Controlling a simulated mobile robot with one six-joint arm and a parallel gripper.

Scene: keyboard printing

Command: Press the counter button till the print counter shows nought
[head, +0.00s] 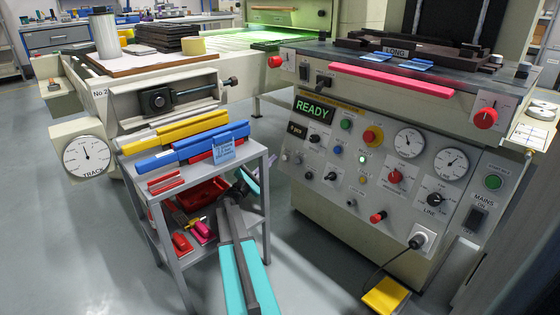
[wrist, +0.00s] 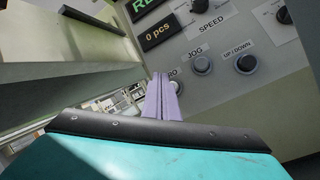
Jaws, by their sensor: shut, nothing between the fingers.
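The print counter (wrist: 160,32) reads "0 pcs" in the wrist view; it also shows small in the head view (head: 297,130). In the head view my gripper (head: 265,163) is partly hidden, near the panel's left edge.
The JOG knob (wrist: 202,64) and UP/DOWN knob (wrist: 246,63) sit close to the right. A READY display (head: 313,110) is above the counter. A grey trolley (head: 195,173) with coloured bars stands left of my arm. A yellow pedal (head: 386,296) is on the floor.

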